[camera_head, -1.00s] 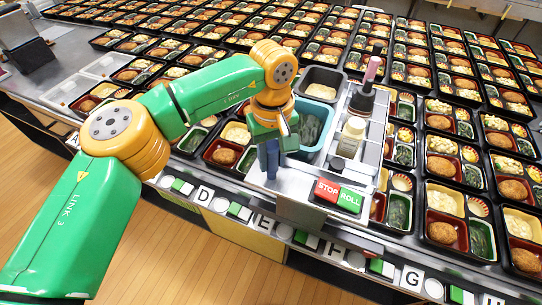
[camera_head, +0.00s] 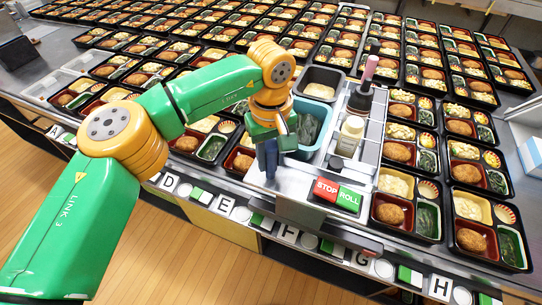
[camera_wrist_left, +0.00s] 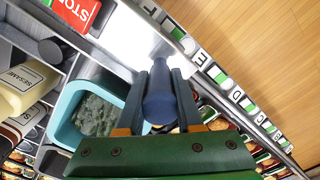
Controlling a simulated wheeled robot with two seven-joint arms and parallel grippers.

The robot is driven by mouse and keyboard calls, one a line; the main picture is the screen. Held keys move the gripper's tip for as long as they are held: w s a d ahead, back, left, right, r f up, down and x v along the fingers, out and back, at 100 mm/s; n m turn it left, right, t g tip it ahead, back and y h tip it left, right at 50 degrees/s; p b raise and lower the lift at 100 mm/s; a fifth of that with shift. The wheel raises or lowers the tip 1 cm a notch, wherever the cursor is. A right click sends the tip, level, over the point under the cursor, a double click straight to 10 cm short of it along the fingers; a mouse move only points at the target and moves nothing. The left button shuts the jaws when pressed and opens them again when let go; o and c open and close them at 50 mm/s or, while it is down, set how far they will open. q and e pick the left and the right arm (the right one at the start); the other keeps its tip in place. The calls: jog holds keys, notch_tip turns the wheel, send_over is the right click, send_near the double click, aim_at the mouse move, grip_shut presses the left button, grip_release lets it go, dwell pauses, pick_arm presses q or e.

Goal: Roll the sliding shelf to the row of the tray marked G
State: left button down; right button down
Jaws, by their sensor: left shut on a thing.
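The sliding shelf (camera_head: 290,188) is a grey metal carrier with red STOP (camera_head: 326,189) and green ROLL (camera_head: 349,198) buttons. It spans the tray rows, its front end near the labels E and F. My left gripper (camera_head: 268,158) is shut on an upright dark blue handle at the shelf's front left corner. The handle (camera_wrist_left: 160,95) shows between both fingers in the left wrist view. My right gripper is out of view.
The shelf carries a teal bin (camera_head: 318,114) of greens, a dark bin (camera_head: 321,82) and bottles (camera_head: 350,135). Filled trays line both sides. Label H (camera_head: 440,287) is farther right. A white and blue box (camera_head: 528,150) stands at the right edge.

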aim_at(272, 143)
pick_arm(q)
jog(key=shift+w+r, duration=0.1)
jog(key=shift+r, duration=0.05)
jog(key=c, duration=0.6)
grip_release()
jog(key=shift+d, duration=0.1)
jog(key=shift+o, duration=0.2)
notch_tip(272, 143, up, 7)
jog(key=shift+b, duration=0.3)
